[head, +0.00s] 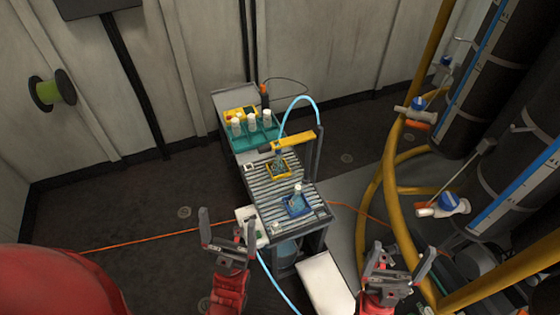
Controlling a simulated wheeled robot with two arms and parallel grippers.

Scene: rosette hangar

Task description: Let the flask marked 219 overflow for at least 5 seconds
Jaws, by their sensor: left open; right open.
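On the slatted bench (258,186), a small clear flask (280,157) stands in a yellow holder (283,173) under a yellow arm (293,141), where a light blue hose (301,98) ends. A white-capped flask (297,191) stands in a blue holder (300,211) nearer me. Several white-capped bottles (252,121) stand in a teal rack (262,139) at the back. No number is readable, so I cannot tell which is 219, nor whether liquid runs. My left gripper (228,219) is open and empty before the bench's near left corner. My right gripper (402,248) is open and empty, right of the bench.
A white box (325,284) stands in front. Yellow pipes (393,195), valves (444,206) and dark tanks (463,113) crowd the right. An orange cable (150,242) crosses the floor. The left floor is mostly clear.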

